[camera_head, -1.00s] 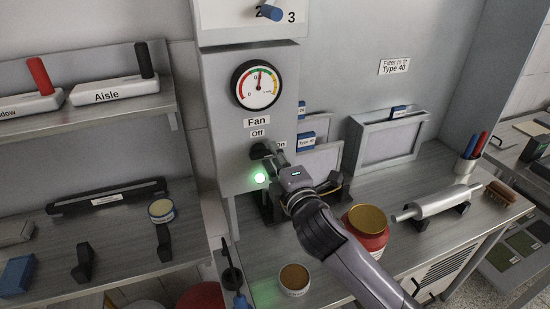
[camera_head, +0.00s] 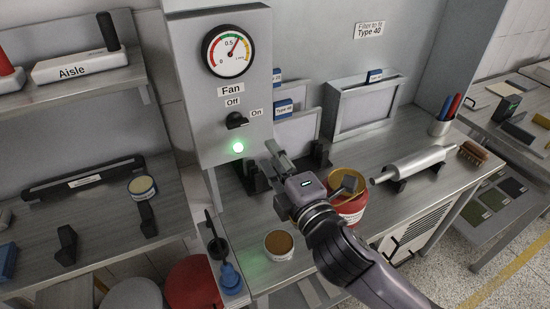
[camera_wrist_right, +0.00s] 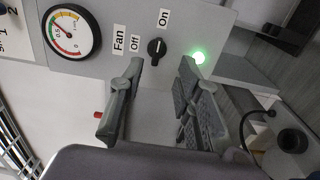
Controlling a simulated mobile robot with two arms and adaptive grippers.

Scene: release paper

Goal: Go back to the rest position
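The grey fan box (camera_head: 190,110) carries a black rotary switch (camera_head: 236,120) between the Off and On labels. Its handle appears to point toward On, and the green lamp (camera_head: 238,147) below is lit. The switch also shows in the right wrist view (camera_wrist_right: 156,48). My right gripper (camera_head: 308,164) is open and empty, in front of and to the lower right of the switch, clear of it. In the right wrist view its two fingers (camera_wrist_right: 160,70) stand apart with nothing between them. My left gripper is not in view.
A red tin (camera_head: 350,207) stands just behind my right gripper. An open round tin (camera_head: 279,244) sits near the bench's front edge. A metal roller (camera_head: 415,164) on supports, a pen cup (camera_head: 440,126) and a brush (camera_head: 473,152) are at right.

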